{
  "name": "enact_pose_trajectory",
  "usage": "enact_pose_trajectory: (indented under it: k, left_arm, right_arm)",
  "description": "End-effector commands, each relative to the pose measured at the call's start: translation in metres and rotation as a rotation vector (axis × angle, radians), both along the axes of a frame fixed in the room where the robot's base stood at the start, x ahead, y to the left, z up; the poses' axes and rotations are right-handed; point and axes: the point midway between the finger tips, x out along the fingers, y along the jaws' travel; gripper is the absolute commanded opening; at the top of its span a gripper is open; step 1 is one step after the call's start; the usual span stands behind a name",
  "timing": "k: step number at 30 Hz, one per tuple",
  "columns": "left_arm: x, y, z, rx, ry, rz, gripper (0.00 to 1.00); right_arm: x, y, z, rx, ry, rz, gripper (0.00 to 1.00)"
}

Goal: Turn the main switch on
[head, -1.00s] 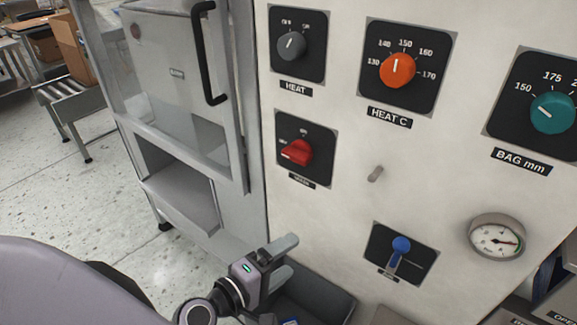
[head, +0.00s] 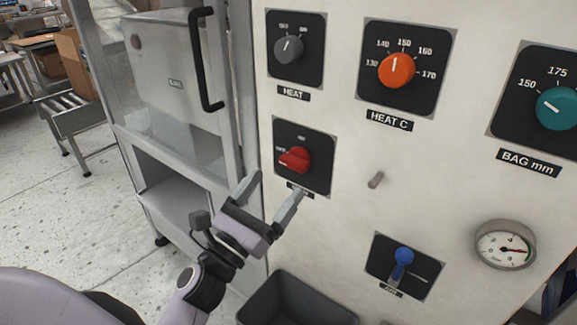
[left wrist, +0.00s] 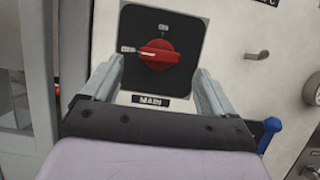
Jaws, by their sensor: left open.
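The main switch is a red rotary knob (head: 296,159) on a black square plate (head: 318,150) on the pale panel. Its handle points left, away from the mark at the top of the plate. In the left wrist view the red knob (left wrist: 159,54) lies level above a label reading MAIN (left wrist: 147,100). My left gripper (head: 275,187) is open and empty, just below and in front of the switch. In the left wrist view its fingers (left wrist: 160,85) stand to either side of the plate's lower part, apart from the knob. My right gripper is out of view.
Above are the grey HEAT knob (head: 289,49) and orange HEAT C knob (head: 397,69). A metal peg (head: 376,180) sticks out to the right, with a blue lever (head: 403,257) and gauge (head: 505,245) lower. A dark bin (head: 290,285) stands below. A cabinet with a black handle (head: 203,60) is left.

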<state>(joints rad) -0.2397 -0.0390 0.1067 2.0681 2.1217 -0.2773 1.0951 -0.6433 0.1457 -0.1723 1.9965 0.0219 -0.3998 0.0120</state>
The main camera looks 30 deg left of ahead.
Motion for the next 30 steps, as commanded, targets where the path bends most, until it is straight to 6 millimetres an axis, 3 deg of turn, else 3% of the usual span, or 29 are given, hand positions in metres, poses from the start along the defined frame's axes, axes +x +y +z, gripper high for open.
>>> enact_pose_trajectory:
  k: [2, 12, 23, 26, 28, 29, 30]
  left_arm:
    - [0.011, -0.001, 0.01, 0.002, -0.002, 0.0, 0.87]
    - [0.048, -0.007, 0.022, 0.005, 0.0, 0.0, 0.87]
    - [0.053, -0.008, 0.022, 0.006, 0.001, 0.001, 0.87]
    - [0.053, -0.008, 0.022, 0.007, 0.001, 0.0, 0.61]
    - [0.053, -0.008, 0.022, 0.007, 0.001, 0.0, 0.38]
    - [0.053, -0.008, 0.022, 0.006, 0.0, 0.0, 0.31]
    - [0.053, -0.008, 0.022, 0.006, 0.0, 0.0, 0.31]
  right_arm:
    - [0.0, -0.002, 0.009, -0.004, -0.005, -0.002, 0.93]
    - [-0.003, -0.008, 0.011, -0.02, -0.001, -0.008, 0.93]
    - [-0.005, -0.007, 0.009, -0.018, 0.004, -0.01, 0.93]
    - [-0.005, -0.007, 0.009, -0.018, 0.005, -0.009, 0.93]
    - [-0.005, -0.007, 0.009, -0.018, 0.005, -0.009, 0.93]
    - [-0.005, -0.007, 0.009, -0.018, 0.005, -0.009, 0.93]
    - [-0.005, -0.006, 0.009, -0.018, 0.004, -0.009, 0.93]
